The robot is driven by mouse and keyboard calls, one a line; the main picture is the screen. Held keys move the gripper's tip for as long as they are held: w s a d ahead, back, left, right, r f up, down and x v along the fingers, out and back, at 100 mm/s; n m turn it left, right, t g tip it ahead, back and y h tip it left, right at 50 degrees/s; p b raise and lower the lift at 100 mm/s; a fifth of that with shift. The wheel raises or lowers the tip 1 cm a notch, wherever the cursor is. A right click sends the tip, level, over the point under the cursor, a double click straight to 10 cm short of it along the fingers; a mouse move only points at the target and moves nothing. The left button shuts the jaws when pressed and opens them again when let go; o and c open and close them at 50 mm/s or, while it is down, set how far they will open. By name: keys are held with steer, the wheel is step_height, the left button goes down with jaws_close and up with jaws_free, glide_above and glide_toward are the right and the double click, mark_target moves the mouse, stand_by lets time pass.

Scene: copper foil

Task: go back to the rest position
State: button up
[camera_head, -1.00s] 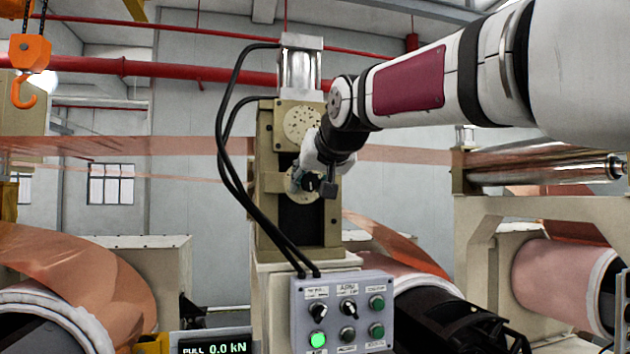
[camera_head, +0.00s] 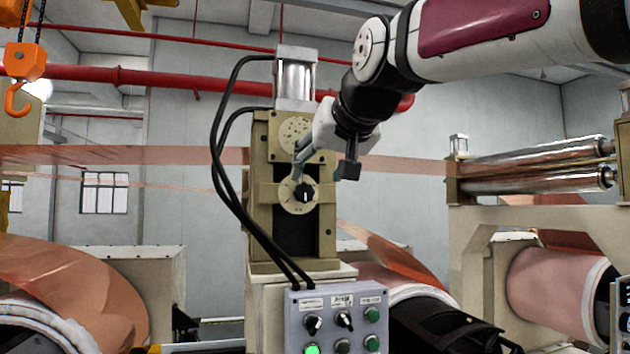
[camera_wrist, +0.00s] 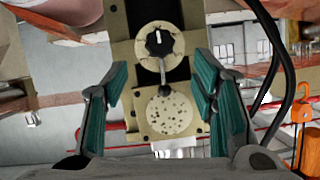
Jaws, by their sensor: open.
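My gripper (camera_head: 322,168) is in front of the beige machine column (camera_head: 260,235), at the height of its round plates. In the wrist view my gripper (camera_wrist: 158,100) shows two teal-padded fingers spread wide apart with nothing between them. Beyond the fingers is a black knob (camera_wrist: 159,42) with a white mark, on a round cream dial plate. The knob also shows in the head view (camera_head: 304,192), clear of the fingers. A speckled round plate (camera_wrist: 169,110) lies beside the dial plate. The gripper partly hides the upper plate in the head view.
A grey control box (camera_head: 340,318) with knobs and a lit green button is below the column. Black hoses (camera_head: 222,150) loop down its left side. Copper foil (camera_head: 110,154) runs across behind it. An orange hook (camera_head: 18,98) hangs at left. Steel rollers (camera_head: 540,170) are at right.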

steer(key=shift+v, duration=1.05)
steer(key=shift+f, duration=0.1)
steer(key=s+d+f+g+h, duration=0.1)
steer(key=s+d+f, duration=0.5)
steer(key=f, duration=0.6)
steer(key=s+d+f+m+g+h, duration=0.1)
steer(key=s+d+f+g+h, duration=0.1)
steer(key=s+d+f, duration=0.4)
steer(key=s+d+f+m+g+h, duration=0.1)
steer(key=s+d+f+g, duration=0.3)
steer(key=s+f, duration=0.9)
step_height(320, 180, down, 6)
steer(key=shift+s+d+r+h+b, duration=0.2)
steer(key=shift+d+h+b, duration=0.15)
steer(key=shift+d, duration=0.65)
steer(key=shift+c, duration=0.6)
